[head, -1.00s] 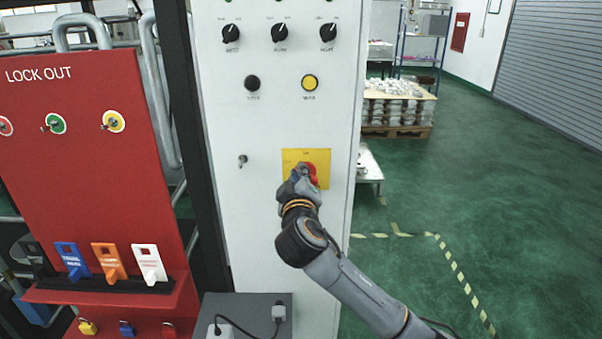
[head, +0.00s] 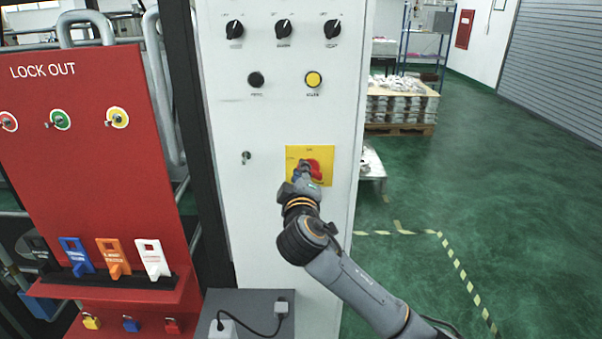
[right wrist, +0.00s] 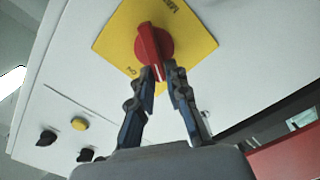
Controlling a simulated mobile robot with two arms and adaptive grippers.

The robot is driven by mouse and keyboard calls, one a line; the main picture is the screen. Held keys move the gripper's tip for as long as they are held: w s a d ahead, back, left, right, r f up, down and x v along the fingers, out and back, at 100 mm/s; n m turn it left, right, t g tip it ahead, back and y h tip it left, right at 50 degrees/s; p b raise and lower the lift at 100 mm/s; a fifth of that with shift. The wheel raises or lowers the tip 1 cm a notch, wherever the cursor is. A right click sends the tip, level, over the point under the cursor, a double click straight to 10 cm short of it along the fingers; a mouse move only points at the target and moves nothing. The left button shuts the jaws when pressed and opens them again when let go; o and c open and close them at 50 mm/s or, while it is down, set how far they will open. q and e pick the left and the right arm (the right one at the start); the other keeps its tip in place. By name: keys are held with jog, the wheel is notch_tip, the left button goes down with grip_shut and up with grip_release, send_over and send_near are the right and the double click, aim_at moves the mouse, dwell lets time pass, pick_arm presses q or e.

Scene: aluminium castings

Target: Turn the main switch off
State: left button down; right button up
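The main switch is a red rotary handle (head: 316,168) on a yellow plate (head: 325,151) on the white cabinet front. My right gripper (head: 304,166) is at the left part of the switch and hides some of it. In the right wrist view the red handle (right wrist: 150,42) stands out from the yellow plate (right wrist: 190,40). The right fingertips (right wrist: 162,71) sit on both sides of the handle's near end and look closed on it. My left gripper is not in view.
The cabinet (head: 230,200) also carries black knobs (head: 284,28), a yellow button (head: 313,79) and a small key switch (head: 246,157). A red lock-out board (head: 80,180) stands at the left. A grey box (head: 250,300) is below.

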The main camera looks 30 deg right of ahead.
jog(key=shift+o, duration=1.2)
jog(key=v, duration=1.2)
